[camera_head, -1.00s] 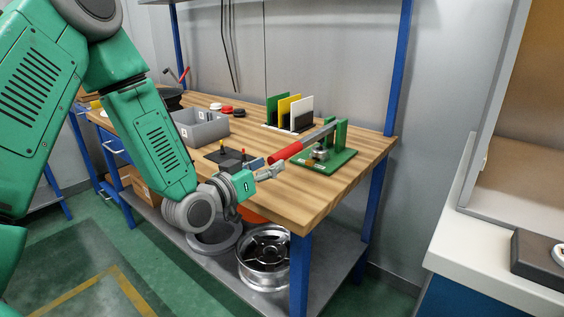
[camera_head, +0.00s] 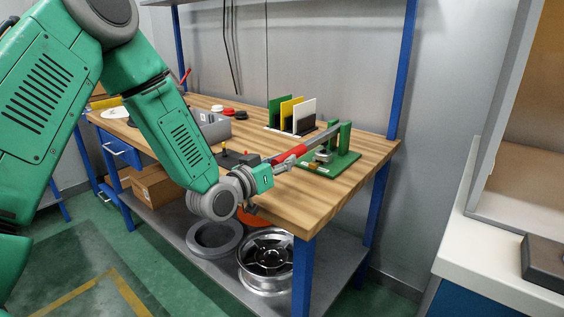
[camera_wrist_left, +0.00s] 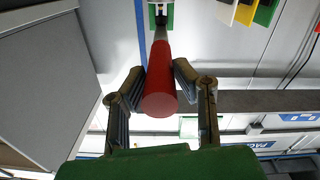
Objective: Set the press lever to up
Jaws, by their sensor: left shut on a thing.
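The press (camera_head: 337,156) is a green stand on a green base at the right end of the wooden bench. Its lever (camera_head: 318,141) is a grey bar with a red handle, sloping down to the left from the green post. My left gripper (camera_head: 283,163) is at the red handle, partly hiding it. In the left wrist view the red handle (camera_wrist_left: 160,92) lies between the two fingers (camera_wrist_left: 160,85), which are shut on it. The grey bar runs away from it toward the post. My right gripper is in neither view.
Green, yellow and white panels (camera_head: 303,115) stand in a rack behind the press. A grey bin (camera_head: 212,127) and small dark fixtures stand left of it on the bench (camera_head: 330,201). A chrome wheel (camera_head: 265,258) lies on the lower shelf. A white counter (camera_head: 481,223) is at the right.

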